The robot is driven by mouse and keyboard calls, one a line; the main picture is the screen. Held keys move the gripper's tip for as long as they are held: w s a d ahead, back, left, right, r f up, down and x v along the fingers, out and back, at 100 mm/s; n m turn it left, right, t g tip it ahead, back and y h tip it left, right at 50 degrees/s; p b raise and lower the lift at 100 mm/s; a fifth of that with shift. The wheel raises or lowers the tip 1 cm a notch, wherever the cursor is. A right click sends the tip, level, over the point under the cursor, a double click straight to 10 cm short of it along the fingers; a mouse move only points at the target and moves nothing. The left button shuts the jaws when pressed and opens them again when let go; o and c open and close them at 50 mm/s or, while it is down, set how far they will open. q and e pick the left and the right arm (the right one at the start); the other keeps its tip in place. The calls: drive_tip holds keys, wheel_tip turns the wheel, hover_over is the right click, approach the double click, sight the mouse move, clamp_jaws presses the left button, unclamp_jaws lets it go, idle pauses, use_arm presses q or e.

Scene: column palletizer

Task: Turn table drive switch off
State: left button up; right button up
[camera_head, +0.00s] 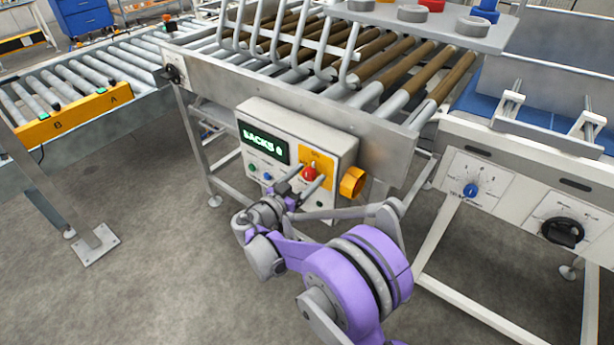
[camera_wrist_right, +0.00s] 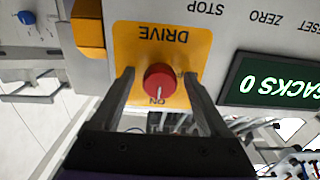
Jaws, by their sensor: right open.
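The drive switch is a round red knob (camera_head: 309,174) on a yellow plate on the front of a white control box (camera_head: 330,138) under the roller table (camera_head: 300,92). In the right wrist view the knob (camera_wrist_right: 158,80) shows upside down under the word DRIVE, its white mark pointing at ON. My right gripper (camera_head: 302,183) is at the box. In the wrist view its two fingers (camera_wrist_right: 159,77) are open, one on each side of the knob, with gaps visible. Whether the fingertips touch the plate I cannot tell. My left gripper is not in view.
A green-lit display (camera_head: 264,143) reading SACKS 0 and small buttons sit left of the switch. A white panel with blue and black knobs (camera_head: 471,190) stands at right. Floor at left is mostly clear.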

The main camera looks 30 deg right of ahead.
clamp_jaws()
idle(0.4)
drive_tip(key=shift+n, duration=0.3)
drive_tip(key=n, duration=0.3)
drive_tip(key=shift+n, duration=0.4)
drive_tip(key=n, duration=0.4)
drive_tip(key=shift+b, duration=0.35)
drive_tip(key=n, duration=0.9)
drive_tip(key=shift+b, duration=0.4)
drive_tip(key=shift+n, duration=0.4)
